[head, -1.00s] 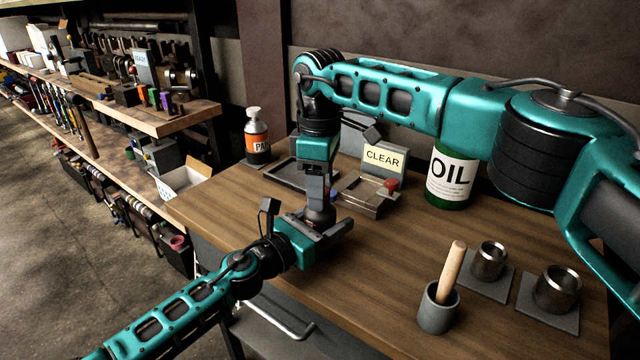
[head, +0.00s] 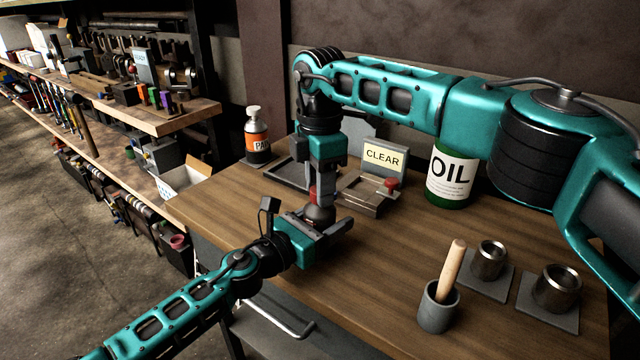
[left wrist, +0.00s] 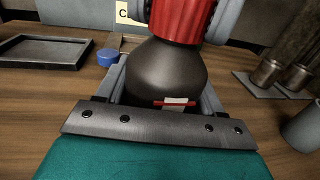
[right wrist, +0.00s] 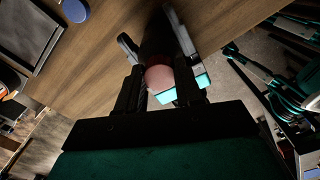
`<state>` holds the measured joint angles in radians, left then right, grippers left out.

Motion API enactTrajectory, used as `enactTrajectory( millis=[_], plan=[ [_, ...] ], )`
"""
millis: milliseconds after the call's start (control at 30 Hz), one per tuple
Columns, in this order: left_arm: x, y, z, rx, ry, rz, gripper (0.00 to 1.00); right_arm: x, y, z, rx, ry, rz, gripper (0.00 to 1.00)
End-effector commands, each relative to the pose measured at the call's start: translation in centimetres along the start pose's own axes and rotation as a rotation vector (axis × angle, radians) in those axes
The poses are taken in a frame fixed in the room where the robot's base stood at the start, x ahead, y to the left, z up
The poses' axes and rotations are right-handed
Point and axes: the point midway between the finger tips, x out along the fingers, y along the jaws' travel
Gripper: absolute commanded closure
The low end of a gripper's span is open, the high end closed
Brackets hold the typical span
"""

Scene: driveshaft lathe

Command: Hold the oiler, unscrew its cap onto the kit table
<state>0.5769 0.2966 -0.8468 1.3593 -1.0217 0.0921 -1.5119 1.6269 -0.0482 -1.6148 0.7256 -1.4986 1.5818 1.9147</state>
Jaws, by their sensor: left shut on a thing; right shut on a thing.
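The oiler has a dark, rounded body (left wrist: 165,72) with a small red and white mark; it also shows in the head view (head: 320,214). My left gripper (head: 325,232) is shut around the body and holds it upright over the table's front-left edge. The red cap (left wrist: 180,18) sits directly on top of the body, with no gap visible. My right gripper (head: 322,190) points straight down and is shut on the cap, its fingers on either side. The cap also shows between the fingers in the right wrist view (right wrist: 159,78). The threads are hidden.
The wooden kit table (head: 390,245) is bare in the middle. A dark tray (head: 288,172), a CLEAR sign (head: 384,158), a small block with a red knob (head: 391,184) and a green OIL can (head: 451,178) stand behind. Metal cups (head: 490,260) and a pot (head: 437,308) stand right.

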Motion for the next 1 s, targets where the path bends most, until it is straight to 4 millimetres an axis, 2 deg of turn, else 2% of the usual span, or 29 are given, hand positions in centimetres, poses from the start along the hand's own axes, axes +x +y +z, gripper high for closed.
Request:
enactTrajectory(
  millis=[1000],
  plan=[
    [-0.01,-0.04,-0.07,0.0,0.001,-0.001,1.0,-0.12,-0.01,-0.12,-1.933,0.001,0.001,1.0]
  ],
)
